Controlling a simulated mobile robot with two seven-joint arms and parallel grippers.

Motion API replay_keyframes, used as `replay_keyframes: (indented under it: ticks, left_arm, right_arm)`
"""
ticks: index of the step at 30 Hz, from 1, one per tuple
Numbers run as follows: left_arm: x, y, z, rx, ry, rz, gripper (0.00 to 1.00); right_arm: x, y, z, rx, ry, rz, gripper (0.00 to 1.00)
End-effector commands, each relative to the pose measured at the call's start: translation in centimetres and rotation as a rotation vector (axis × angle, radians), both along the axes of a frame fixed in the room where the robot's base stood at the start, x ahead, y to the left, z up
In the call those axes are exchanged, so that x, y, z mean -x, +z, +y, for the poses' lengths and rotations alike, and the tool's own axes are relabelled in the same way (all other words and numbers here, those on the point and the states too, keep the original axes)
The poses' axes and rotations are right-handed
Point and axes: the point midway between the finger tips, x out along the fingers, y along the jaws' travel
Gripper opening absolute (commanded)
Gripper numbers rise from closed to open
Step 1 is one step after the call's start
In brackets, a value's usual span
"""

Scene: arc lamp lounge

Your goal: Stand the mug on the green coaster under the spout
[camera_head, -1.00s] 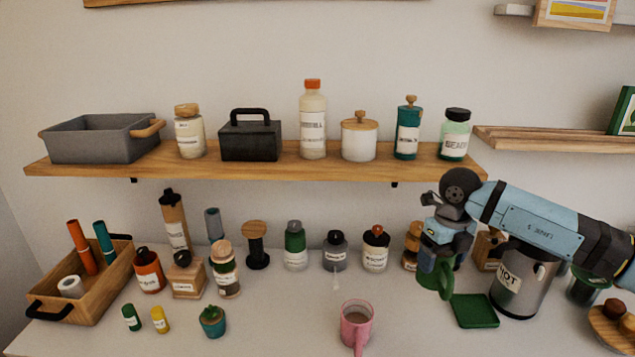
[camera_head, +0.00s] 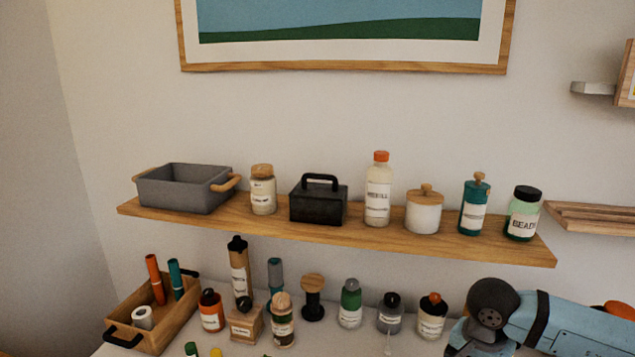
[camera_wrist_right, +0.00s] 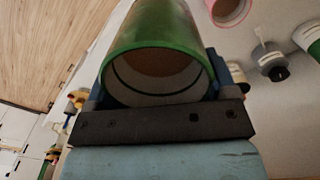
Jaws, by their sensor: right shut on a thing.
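A green mug (camera_wrist_right: 150,40) fills the upper middle of the right wrist view, with one round end facing the camera. My right gripper (camera_wrist_right: 157,88) is shut on it, with a finger on each side. In the head view my right arm comes in at the lower right, and its gripper and the mug are below the picture's edge. The green coaster and the spout are not in view now. Whether the mug touches anything beneath it cannot be told. My left gripper is not in view.
A wooden shelf (camera_head: 335,232) holds a grey bin (camera_head: 185,188), a black box and several jars. Below it stand a wooden tray (camera_head: 178,325) and several bottles. Part of a pink cup (camera_wrist_right: 230,10) shows at the top of the right wrist view.

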Motion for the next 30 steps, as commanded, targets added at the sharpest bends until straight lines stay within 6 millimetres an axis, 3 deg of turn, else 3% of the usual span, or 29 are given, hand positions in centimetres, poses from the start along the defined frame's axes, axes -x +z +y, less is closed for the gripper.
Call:
replay_keyframes:
  ticks: [6, 12, 30]
  left_arm:
    - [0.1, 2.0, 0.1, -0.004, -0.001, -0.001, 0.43]
    - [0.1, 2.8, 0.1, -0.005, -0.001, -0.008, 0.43]
    - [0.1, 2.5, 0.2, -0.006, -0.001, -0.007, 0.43]
  right_arm:
    - [2.0, 1.2, 2.0, -0.001, 0.485, 0.010, 0.39]
    - [3.1, 1.4, 3.0, -0.001, 0.740, 0.016, 0.39]
    - [3.3, 1.1, 3.2, -0.001, 0.809, 0.016, 0.39]
